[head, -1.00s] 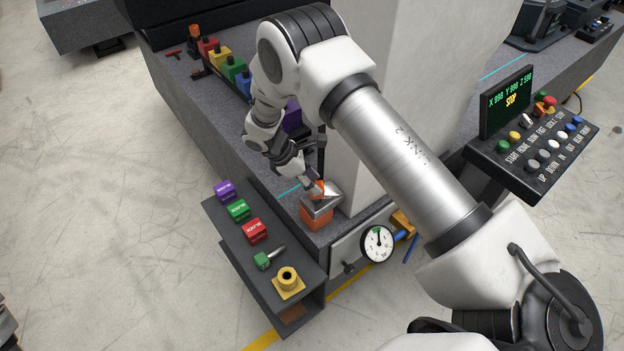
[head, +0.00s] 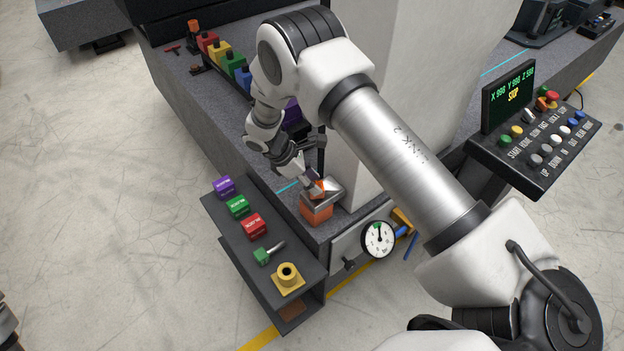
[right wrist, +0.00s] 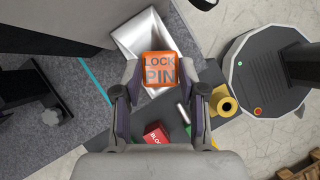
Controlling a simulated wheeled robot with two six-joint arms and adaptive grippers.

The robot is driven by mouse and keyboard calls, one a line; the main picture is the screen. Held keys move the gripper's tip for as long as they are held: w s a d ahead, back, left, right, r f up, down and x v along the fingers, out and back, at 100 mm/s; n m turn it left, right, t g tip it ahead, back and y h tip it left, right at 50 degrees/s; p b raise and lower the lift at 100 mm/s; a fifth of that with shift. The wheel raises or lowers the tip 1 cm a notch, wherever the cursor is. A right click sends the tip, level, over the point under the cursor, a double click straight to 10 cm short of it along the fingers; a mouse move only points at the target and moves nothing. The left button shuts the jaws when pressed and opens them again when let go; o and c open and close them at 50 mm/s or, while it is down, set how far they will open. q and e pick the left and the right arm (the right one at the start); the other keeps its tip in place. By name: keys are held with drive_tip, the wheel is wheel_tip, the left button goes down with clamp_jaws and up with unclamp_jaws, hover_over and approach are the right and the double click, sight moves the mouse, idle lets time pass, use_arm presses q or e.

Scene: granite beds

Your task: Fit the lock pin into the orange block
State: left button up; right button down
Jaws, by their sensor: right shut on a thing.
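The orange block (head: 316,213), with a bright metal top, stands at the near corner of the granite bed (head: 290,195). The lock pin (right wrist: 160,68) has an orange head lettered "LOCK PIN". My right gripper (right wrist: 160,72) is shut on that head, one finger on each side. In the head view the pin's orange head (head: 319,187) shows at the block's metal top. In the right wrist view the metal top (right wrist: 137,40) shows behind the head. The pin's shank and any hole are hidden, so I cannot tell how deep it sits. My left gripper is not in view.
A dark shelf (head: 237,236) beside the bed holds purple, green and red blocks, a green-handled pin (head: 268,253) and a yellow flanged bushing (head: 288,279). A pale column (head: 385,150) rises close behind the block. A dial gauge (head: 378,239) is on the bed's front.

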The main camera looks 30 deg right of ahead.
drive_tip(key=c, duration=0.6)
unclamp_jaws()
drive_tip(key=p+v, duration=0.2)
drive_tip(key=v, duration=0.3)
drive_tip(key=shift+p, duration=0.4)
